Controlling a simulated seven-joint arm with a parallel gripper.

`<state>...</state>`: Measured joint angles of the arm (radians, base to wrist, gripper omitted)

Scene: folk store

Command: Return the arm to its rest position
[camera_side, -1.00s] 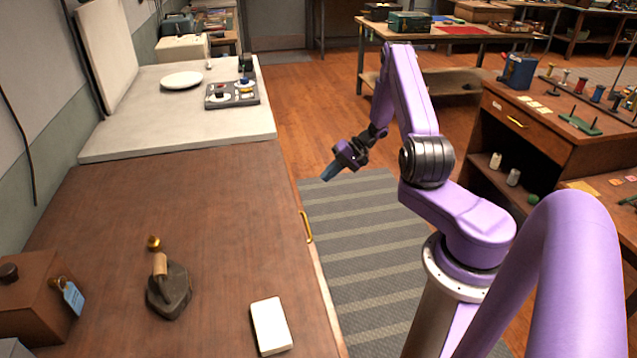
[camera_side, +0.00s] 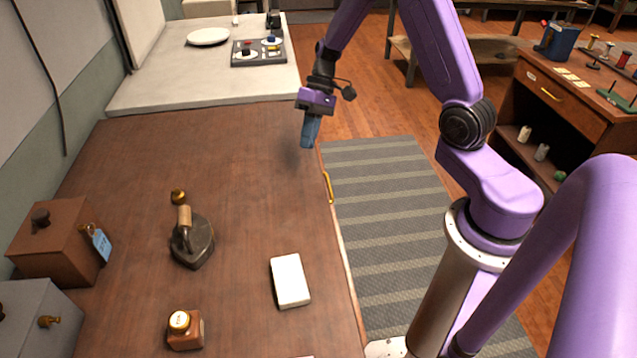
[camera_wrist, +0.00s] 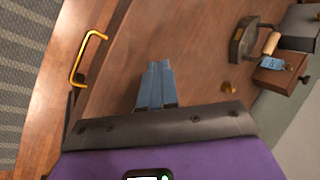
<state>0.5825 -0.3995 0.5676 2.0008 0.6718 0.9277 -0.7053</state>
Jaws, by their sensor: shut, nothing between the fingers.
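My gripper (camera_side: 308,146) hangs fingers-down above the right edge of the brown wooden counter (camera_side: 240,150) in the side view. Its blue fingers are together and hold nothing. In the wrist view my gripper (camera_wrist: 158,66) shows the same closed fingers over bare wood. A brass drawer handle (camera_side: 328,187) is on the counter's front, just below and right of the fingers; the handle also shows in the wrist view (camera_wrist: 88,58).
A striped mat (camera_side: 390,210) covers the floor. The counter's middle is clear.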

